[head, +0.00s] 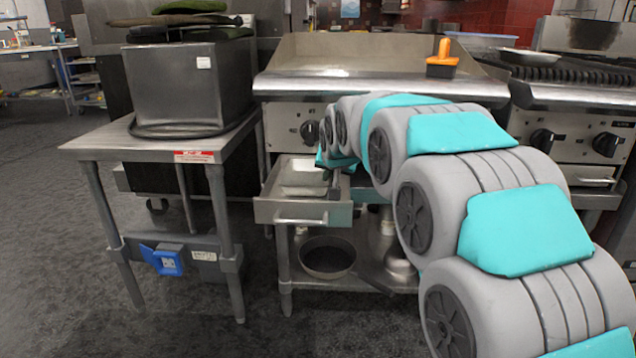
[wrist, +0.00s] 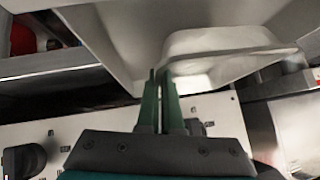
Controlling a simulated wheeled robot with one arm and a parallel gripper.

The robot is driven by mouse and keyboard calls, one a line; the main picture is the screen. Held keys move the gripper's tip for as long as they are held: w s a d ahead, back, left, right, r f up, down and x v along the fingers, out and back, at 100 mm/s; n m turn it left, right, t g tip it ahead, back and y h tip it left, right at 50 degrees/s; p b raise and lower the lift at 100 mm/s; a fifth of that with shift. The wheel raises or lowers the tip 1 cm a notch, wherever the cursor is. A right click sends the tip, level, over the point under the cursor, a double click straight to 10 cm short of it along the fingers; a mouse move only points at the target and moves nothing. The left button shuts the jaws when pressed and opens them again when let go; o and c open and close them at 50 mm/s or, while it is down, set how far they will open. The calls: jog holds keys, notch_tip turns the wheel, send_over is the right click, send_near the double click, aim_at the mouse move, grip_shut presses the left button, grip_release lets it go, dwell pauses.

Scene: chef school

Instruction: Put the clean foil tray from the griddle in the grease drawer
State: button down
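The foil tray (head: 304,176) is a pale, shallow rectangular pan. In the head view it is at the pulled-out grease drawer (head: 290,212) under the griddle, within the drawer's outline. In the wrist view the tray (wrist: 228,48) is just beyond my fingertips, its near corner at them. My gripper (wrist: 160,76) has its two green fingers close together, and they appear shut on the tray's rim. In the head view my arm hides most of the gripper. Whether the tray rests on the drawer floor is hard to tell.
The griddle (head: 340,84) is above, with an orange-handled scraper (head: 442,62) on its right. A steel table (head: 150,142) with a large metal box (head: 186,84) stands left. A round pan (head: 327,258) sits on the lower shelf. The floor at left is clear.

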aim_at(318, 181)
jog(key=shift+w+a+f, duration=0.5)
jog(key=shift+a+f, duration=0.15)
jog(key=shift+w+a+f, duration=0.45)
jog(key=shift+a+f, duration=0.15)
jog(key=shift+a, duration=0.05)
jog(key=shift+f, duration=0.2)
jog(key=c, duration=1.1)
grip_release()
jog(key=shift+r, duration=0.1)
jog(key=shift+s+r, duration=0.3)
jog(key=shift+r, duration=0.15)
jog(key=v, duration=1.1)
